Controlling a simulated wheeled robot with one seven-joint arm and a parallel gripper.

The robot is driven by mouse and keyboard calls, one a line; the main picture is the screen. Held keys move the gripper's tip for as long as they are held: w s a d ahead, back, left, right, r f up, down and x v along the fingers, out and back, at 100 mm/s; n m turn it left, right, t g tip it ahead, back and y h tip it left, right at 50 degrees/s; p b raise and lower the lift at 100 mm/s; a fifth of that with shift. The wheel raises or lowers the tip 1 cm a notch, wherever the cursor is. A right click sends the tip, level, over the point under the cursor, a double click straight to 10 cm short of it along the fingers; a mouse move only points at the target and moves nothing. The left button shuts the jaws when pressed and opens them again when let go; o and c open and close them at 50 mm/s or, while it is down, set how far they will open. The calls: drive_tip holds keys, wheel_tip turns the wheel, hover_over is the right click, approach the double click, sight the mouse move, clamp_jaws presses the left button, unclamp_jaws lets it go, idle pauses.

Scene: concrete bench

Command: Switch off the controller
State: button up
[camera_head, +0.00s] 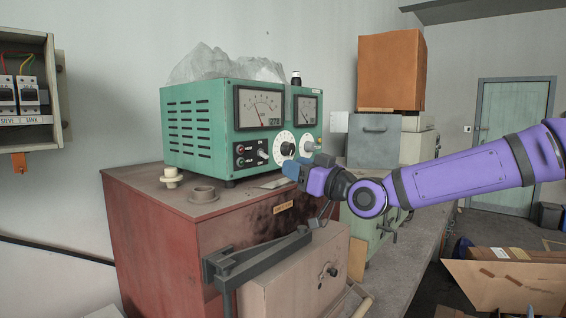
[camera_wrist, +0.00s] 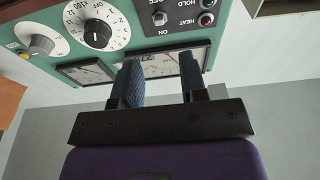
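The controller (camera_head: 205,135) is a green box with two needle gauges, standing on a red cabinet. Its front has a black panel with a small toggle switch (camera_head: 263,153), two lamps and a white dial (camera_head: 284,145). In the wrist view the front appears upside down. There the toggle switch (camera_wrist: 160,18) has an ON label below it, and the dial's black knob (camera_wrist: 97,33) is to its left. I cannot tell which way the toggle is set. My gripper (camera_wrist: 160,60) is open and empty, its blue fingers apart. In the head view my gripper (camera_head: 294,170) is near the controller's lower front.
The red cabinet (camera_head: 150,225) bears a grey ring (camera_head: 203,194) and a pale fitting (camera_head: 171,177) near the controller. A dark metal bracket (camera_head: 255,258) sticks out below my gripper. An orange-brown box (camera_head: 391,70) stands at the back. An open breaker box (camera_head: 24,90) hangs at the left.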

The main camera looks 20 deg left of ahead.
drive_tip(key=shift+v, duration=1.15)
drive_tip(key=shift+f, duration=0.1)
